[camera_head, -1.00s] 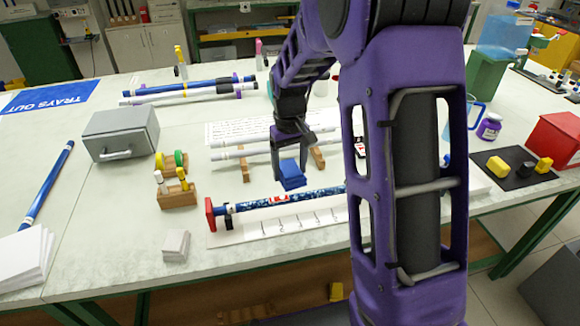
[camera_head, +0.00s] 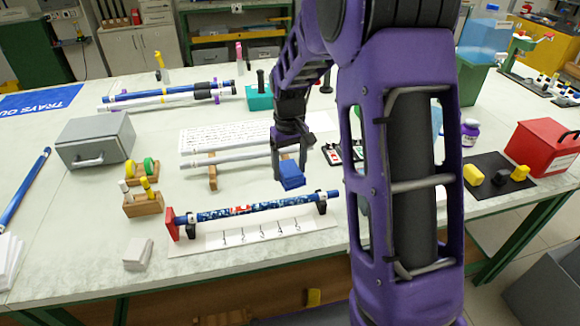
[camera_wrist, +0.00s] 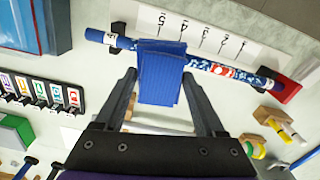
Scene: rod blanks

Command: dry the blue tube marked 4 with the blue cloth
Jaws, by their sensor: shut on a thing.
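My gripper (camera_head: 290,150) is shut on the folded blue cloth (camera_head: 291,176), which hangs below its fingers. In the wrist view the cloth (camera_wrist: 160,72) sits between the two fingertips. A blue tube (camera_head: 262,206) with pale speckles and a red patch lies level on black supports at the table's front. The cloth appears above the tube's right part in the head view. In the wrist view the cloth covers part of the tube (camera_wrist: 252,79); I cannot tell whether they touch. The tube's mark is not legible.
A numbered white strip (camera_head: 260,233) lies before the tube, with a red end block (camera_head: 171,224) at left. White rods (camera_head: 235,160) lie behind. Other blue tubes lie at the left edge (camera_head: 25,188) and back (camera_head: 165,92). A grey box (camera_head: 95,142) stands left.

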